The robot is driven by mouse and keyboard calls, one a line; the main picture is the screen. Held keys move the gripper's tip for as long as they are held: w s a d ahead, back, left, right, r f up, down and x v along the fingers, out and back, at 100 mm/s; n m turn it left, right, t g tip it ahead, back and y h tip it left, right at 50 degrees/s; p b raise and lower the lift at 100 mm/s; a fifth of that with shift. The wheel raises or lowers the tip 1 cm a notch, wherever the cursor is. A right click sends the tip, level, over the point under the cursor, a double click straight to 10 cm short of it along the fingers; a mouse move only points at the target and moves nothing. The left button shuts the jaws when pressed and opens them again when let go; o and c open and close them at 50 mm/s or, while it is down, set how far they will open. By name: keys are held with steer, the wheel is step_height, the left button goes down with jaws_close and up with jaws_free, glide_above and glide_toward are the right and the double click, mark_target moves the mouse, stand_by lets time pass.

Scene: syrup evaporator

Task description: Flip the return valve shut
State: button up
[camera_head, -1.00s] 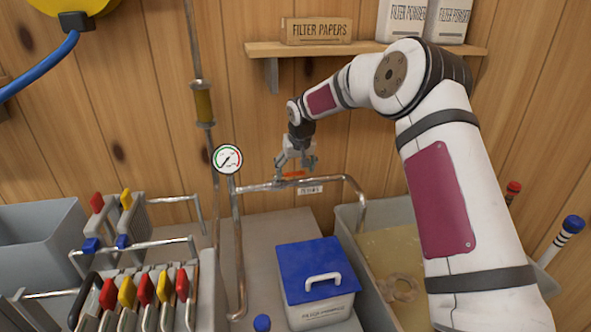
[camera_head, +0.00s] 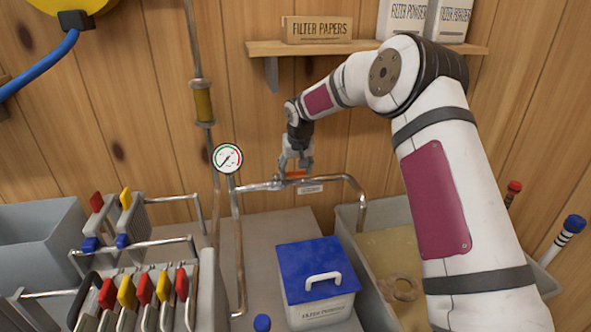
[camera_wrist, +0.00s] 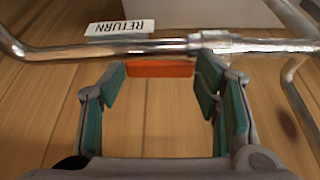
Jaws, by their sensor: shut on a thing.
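The return valve's orange lever (camera_head: 296,175) sits at the metal return pipe (camera_head: 335,178) on the back wall. In the wrist view the lever (camera_wrist: 160,69) lies nearly parallel to the pipe (camera_wrist: 130,48), just beside it. A "RETURN" label (camera_wrist: 120,27) is on the pipe's other side. My gripper (camera_head: 295,166) is at the lever from above. In the wrist view my gripper (camera_wrist: 161,78) has its green-padded fingers at the two ends of the lever, shut on it lengthwise. The exact finger contact is hard to see.
A pressure gauge (camera_head: 228,158) stands left of the valve on a vertical pipe. A shelf (camera_head: 370,48) with filter boxes hangs above. A blue-lidded box (camera_head: 318,270) and a grey tub (camera_head: 350,222) stand below. The filter press (camera_head: 140,290) is at lower left.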

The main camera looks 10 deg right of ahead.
steer(key=s+a+m+g+h+b, duration=0.4)
steer(key=a+m+b, duration=0.3)
steer(key=m, duration=1)
steer(key=shift+s+a+g+b, duration=0.15)
steer(key=shift+a+g+b, duration=0.15)
steer(key=shift+b, duration=0.7)
steer(key=shift+m, duration=0.3)
steer(key=o, duration=1.7)
steer(key=v, duration=1.2)
steer(key=shift+a+f, duration=0.1)
